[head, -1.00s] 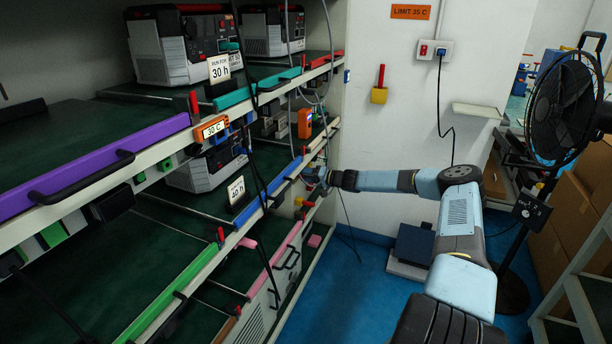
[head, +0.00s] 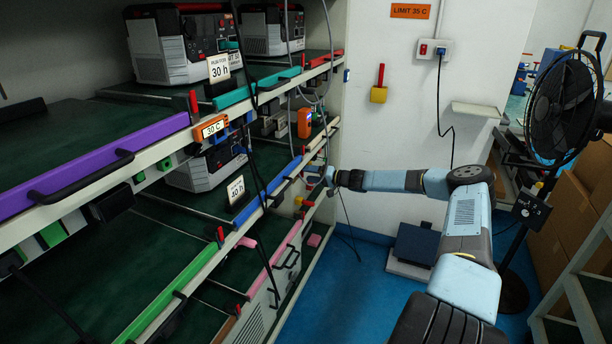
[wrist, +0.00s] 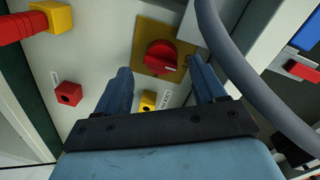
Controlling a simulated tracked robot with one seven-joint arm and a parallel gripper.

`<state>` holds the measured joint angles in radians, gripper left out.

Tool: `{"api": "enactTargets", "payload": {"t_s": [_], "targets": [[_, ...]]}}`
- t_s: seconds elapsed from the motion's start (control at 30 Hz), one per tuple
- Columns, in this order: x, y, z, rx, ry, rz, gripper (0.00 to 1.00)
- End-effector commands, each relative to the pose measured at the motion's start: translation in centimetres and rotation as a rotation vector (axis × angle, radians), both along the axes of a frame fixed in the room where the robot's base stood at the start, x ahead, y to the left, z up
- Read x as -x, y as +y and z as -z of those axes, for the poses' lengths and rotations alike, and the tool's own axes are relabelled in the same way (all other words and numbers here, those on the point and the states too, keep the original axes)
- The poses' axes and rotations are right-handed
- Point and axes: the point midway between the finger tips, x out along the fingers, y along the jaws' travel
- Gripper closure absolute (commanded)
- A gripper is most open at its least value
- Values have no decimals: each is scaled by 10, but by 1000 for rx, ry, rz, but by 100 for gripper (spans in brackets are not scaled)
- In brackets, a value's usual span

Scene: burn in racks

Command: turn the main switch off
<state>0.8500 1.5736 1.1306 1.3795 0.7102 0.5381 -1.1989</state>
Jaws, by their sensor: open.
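A red rotary knob on a yellow plate, which looks like the main switch (wrist: 160,57), is mounted on a pale panel in the wrist view. My gripper (wrist: 163,66) is open, with one blue finger on each side of the knob in the picture. I cannot tell whether either finger touches it. In the head view my gripper (head: 328,178) is at the far end of the rack, and the switch cannot be made out there.
A thick grey cable (wrist: 225,60) runs close by the right finger. A black fan (head: 563,108) stands right of my arm.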

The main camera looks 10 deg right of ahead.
Motion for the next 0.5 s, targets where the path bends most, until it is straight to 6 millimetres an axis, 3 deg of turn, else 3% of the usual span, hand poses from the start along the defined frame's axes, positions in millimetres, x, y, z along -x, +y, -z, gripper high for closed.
{"api": "enactTargets", "payload": {"t_s": [0.3,0.5], "targets": [[37,-54,-5,1,0,3,30],[55,-78,-7,2,0,1,30]]}}
